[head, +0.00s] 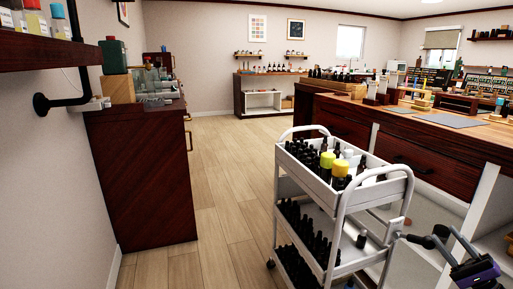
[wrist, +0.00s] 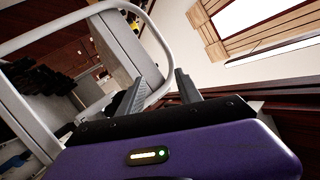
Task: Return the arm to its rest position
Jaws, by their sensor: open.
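My gripper (head: 432,236) is at the lower right of the head view, beside the right end of the white cart. In the wrist view its two grey fingers (wrist: 165,76) stand apart, with a gap between them and nothing clearly held. Its purple body fills the bottom of the wrist view.
A dark cabinet (head: 140,180) stands at left. The wooden floor (head: 218,185) between cabinet and cart is clear.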

